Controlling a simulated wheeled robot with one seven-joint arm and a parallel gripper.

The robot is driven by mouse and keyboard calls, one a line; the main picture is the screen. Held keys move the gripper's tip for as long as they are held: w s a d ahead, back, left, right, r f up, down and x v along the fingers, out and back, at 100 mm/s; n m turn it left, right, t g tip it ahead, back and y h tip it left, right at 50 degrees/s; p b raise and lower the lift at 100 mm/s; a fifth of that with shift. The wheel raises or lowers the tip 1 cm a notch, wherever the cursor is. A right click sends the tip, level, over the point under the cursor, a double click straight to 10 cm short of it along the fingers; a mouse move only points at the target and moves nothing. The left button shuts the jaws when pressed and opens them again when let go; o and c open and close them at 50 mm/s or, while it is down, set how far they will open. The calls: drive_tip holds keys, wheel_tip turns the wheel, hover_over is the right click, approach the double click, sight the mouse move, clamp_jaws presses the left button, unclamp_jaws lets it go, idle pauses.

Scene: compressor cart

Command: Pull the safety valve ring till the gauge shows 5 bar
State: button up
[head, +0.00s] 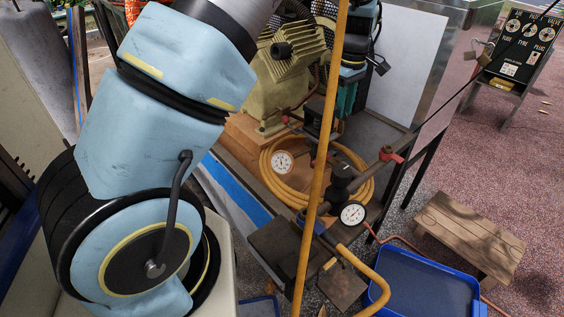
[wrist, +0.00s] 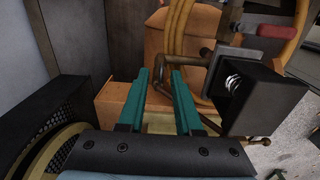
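My gripper (head: 344,108) appears as teal fingers hanging down behind the yellow hose in the head view. In the wrist view my gripper (wrist: 160,74) has its two teal fingers apart, with nothing between them. A round white gauge with a black rim (head: 352,213) sits on the pipework at the lower middle. A second white gauge (head: 282,161) is farther left, by the coiled hose. Both needles are too small to read surely. I cannot make out the safety valve ring in either view.
A black box with a spring (wrist: 262,98) stands right of my fingers. The finned compressor (head: 290,65) is behind. A yellow hose (head: 322,150) crosses in front of the cart. A blue tray (head: 482,300) and wooden stool (head: 470,235) stand right, with open floor beyond.

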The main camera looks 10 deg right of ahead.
drive_tip(key=shift+o, duration=1.2)
drive_tip(key=shift+r+p, duration=2.45)
drive_tip(key=shift+r, duration=0.6)
drive_tip(key=shift+f, duration=0.1)
